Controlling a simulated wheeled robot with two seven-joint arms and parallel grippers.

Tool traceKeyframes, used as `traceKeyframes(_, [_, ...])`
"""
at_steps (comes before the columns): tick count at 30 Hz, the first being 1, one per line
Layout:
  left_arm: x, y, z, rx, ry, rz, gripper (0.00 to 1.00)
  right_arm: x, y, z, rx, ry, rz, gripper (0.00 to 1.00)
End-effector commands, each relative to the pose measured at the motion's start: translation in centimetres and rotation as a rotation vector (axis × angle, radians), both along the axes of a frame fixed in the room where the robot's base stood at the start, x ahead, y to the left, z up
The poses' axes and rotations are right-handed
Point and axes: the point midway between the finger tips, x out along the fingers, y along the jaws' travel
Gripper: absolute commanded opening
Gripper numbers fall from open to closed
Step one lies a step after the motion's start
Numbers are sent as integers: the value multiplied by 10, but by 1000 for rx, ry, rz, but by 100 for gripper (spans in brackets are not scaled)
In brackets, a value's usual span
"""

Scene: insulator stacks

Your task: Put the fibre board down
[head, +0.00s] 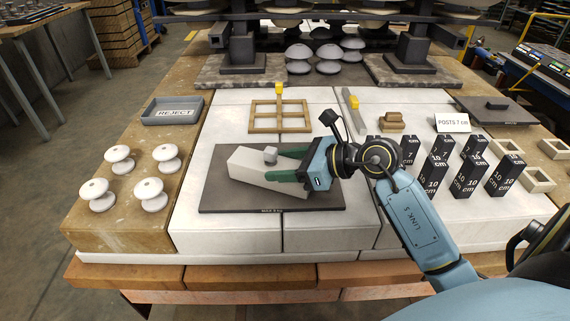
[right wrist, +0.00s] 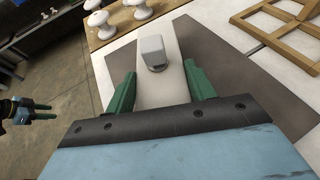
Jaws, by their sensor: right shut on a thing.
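The fibre board (head: 262,179), a pale cream slab with a grey block-like knob (head: 270,154) on top, lies flat over a dark grey mat (head: 225,206). I cannot tell whether it touches the mat or is just above it. My right gripper (head: 285,164) comes in from the right and is shut on the board, one green finger on each side. In the right wrist view the board (right wrist: 160,90) runs between the two green fingers (right wrist: 160,85), with the knob (right wrist: 152,50) ahead. My left gripper (right wrist: 42,110) shows small at the left of the right wrist view; its opening is unclear.
A grey REJECT tray (head: 172,111) and several white insulators (head: 150,190) stand at left. A wooden frame (head: 278,117) lies behind the mat. Several black gauge blocks (head: 470,175) and small wooden frames (head: 537,179) stand at right. The white slab left of the mat is clear.

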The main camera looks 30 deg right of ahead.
Motion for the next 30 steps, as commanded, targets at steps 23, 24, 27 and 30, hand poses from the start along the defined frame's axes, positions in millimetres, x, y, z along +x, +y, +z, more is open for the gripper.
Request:
traceKeyframes(23, [0,3,-7,5,9,-1,47,-9,-7,5,-2,4,-1,76])
traceKeyframes(24, [0,4,-12,9,12,0,47,-14,-11,8,-4,5,-1,76])
traceKeyframes(27, [2,8,-22,16,17,0,47,-31,-23,17,-4,5,-1,76])
traceKeyframes(30, [2,12,-32,22,21,-2,47,-49,-35,25,-4,5,-1,76])
